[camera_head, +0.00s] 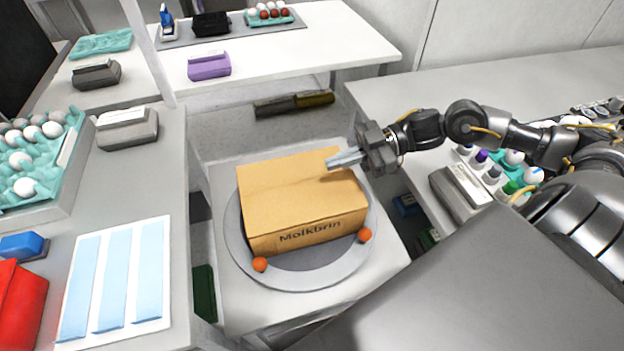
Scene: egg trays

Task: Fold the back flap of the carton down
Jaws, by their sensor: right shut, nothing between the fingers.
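The brown cardboard carton (300,205) stands on a round grey turntable (240,245), with the word "Molkbrin" on its front face. Its top looks closed, with the flaps lying about flat; the back flap (285,165) lies along the far side of the top. My right gripper (332,163) is shut and empty, its fingertips over the right rear part of the carton top, casting a shadow there. I cannot tell whether they touch the cardboard. My left gripper is not in view.
Two orange balls (260,264) (365,234) sit at the turntable's front rim. Egg trays (68,160) and light-blue strips (128,280) lie on the left table. The right table holds a grey device (462,190) and small bottles. A purple device (209,66) stands on the back table.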

